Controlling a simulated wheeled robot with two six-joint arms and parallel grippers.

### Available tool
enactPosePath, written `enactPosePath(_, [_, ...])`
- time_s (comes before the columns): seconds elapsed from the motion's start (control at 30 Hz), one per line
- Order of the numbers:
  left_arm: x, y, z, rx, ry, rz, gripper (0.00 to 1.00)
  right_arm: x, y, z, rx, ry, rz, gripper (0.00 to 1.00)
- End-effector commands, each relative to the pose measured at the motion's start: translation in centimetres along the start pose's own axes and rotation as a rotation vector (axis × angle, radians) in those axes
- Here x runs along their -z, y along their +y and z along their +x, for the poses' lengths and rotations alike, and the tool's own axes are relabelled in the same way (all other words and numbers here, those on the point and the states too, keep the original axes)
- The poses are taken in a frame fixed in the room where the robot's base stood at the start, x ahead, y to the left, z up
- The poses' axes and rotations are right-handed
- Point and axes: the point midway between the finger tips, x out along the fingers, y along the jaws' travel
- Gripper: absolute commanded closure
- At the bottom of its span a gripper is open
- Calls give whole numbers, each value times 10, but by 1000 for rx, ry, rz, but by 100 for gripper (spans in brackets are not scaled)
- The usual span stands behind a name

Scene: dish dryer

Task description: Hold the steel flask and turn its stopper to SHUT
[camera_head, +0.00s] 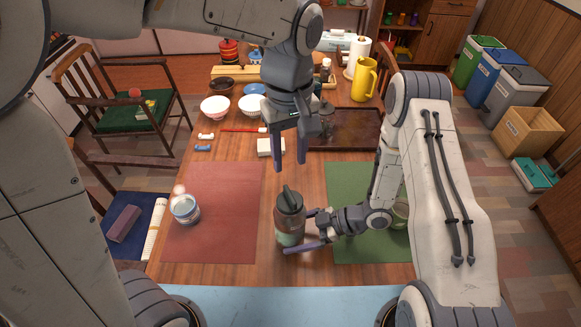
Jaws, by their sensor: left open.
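The flask (290,228) stands upright on the wooden table, between the red and green mats. It has a brown upper part and a grey-green lower body. Its dark stopper (288,197) sits on top with a small raised part; I cannot read any marking on it. My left gripper (289,165) points down with its fingers apart and empty, above and apart from the stopper. My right gripper (298,232) comes from the right, low at the flask, with one finger in front of it and the other partly hidden behind it. Whether both fingers touch it is unclear.
A metal-looking can (185,210) stands on the red mat (225,200). A green cup (400,214) is on the green mat (345,180), partly behind my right arm. Bowls (215,106), a dark tray (345,130) and a yellow jug (364,80) stand farther back.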

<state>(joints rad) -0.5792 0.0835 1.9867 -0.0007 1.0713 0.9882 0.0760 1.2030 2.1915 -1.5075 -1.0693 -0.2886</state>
Motion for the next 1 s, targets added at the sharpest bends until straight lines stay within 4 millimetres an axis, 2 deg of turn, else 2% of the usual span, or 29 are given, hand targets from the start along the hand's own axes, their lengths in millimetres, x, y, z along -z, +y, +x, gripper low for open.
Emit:
enactPosePath(0.3, [-1,-2,63,6,-4,3,56,0,0,0,0,-1,1,35])
enactPosePath(0.5, [-1,-1,95,4,-3,4,56,0,0,0,0,-1,1,35])
enactPosePath(0.7, [-1,-1,108,1,-1,4,56,0,0,0,0,-1,1,35])
enactPosePath(0.97, [-1,0,109,-1,0,4,56,0,0,0,0,-1,1,35])
enactPosePath(1.0, [-1,0,109,-1,0,4,64,0,0,0,0,-1,1,35])
